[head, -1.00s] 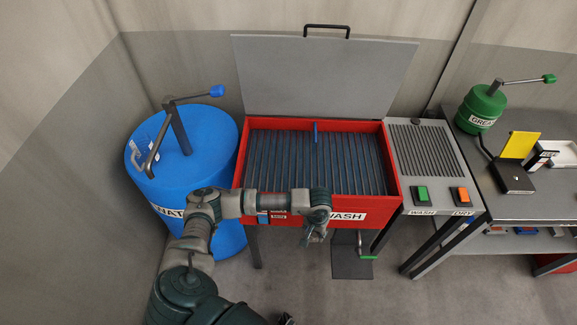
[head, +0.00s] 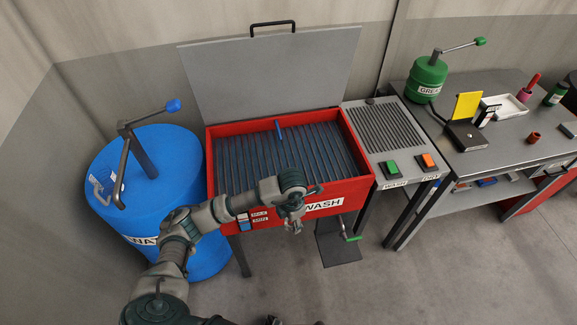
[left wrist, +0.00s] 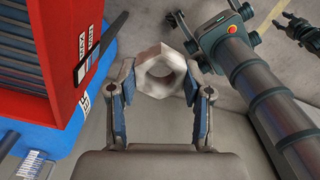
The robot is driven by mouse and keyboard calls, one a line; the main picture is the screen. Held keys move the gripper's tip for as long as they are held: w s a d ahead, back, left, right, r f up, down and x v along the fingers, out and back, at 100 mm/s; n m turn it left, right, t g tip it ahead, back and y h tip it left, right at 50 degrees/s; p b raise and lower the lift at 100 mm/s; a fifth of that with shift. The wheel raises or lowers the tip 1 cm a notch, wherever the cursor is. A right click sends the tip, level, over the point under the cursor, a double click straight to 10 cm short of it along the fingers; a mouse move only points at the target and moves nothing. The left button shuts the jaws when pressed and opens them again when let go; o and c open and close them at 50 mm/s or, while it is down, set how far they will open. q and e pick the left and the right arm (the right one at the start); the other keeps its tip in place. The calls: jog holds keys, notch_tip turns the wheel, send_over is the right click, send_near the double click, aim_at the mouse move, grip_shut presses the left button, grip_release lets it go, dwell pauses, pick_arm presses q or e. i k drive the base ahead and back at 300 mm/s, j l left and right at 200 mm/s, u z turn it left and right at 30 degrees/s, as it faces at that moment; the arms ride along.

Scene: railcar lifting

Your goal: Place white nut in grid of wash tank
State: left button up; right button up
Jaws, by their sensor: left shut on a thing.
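The red wash tank (head: 345,187) stands open with its grey lid (head: 270,75) raised. My left gripper (head: 293,222) is in front of the tank's front wall, outside the grid. In the left wrist view, its fingers are shut on the white nut (left wrist: 155,62), a pale hexagonal ring. The nut cannot be made out clearly in the head view. Another gripper, apparently my right one (left wrist: 298,30), shows at the wrist view's upper right; its jaw state is unclear.
A blue drum (head: 150,165) with a lever handle stands left of the tank. Right of it are a slatted panel (head: 385,128), a green button (head: 390,168) and an orange button (head: 426,161). A grey table (head: 500,135) carries a green grease pot (head: 427,80) and small items.

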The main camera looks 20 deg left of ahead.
aim_at(280, 168)
jog(key=i, duration=0.95)
